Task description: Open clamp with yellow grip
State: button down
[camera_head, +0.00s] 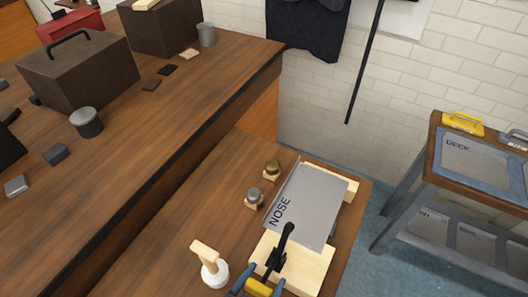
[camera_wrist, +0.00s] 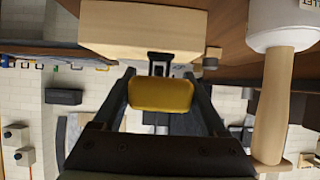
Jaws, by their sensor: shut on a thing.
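The clamp (camera_head: 277,260) is black, with its arm reaching over the near edge of the grey panel marked NOSE (camera_head: 318,208). Its yellow grip (camera_head: 259,287) is at the bottom of the head view. In the wrist view the yellow grip (camera_wrist: 160,95) fills the space between the fingers of my gripper (camera_wrist: 160,88). My gripper is shut on it; in the head view the gripper (camera_head: 256,286) is partly cut off by the lower edge. The clamp is mounted by a pale wooden block (camera_wrist: 145,30). Its base is mostly hidden in the wrist view.
A mallet (camera_head: 213,272) with a white head and wooden handle stands left of the clamp. Two small round knobbed pieces (camera_head: 254,196) sit left of the panel. A dark toolbox (camera_head: 84,73) is on the bench at left. A rack with a DECK panel (camera_head: 484,165) stands right.

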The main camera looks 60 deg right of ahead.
jog(key=shift+f, duration=0.1)
dwell(0.3)
grip_release()
jog(key=w+b+v, duration=0.1)
jog(key=v, duration=1.2)
jog(key=shift+s+b, duration=0.4)
jog(key=shift+s, duration=0.1)
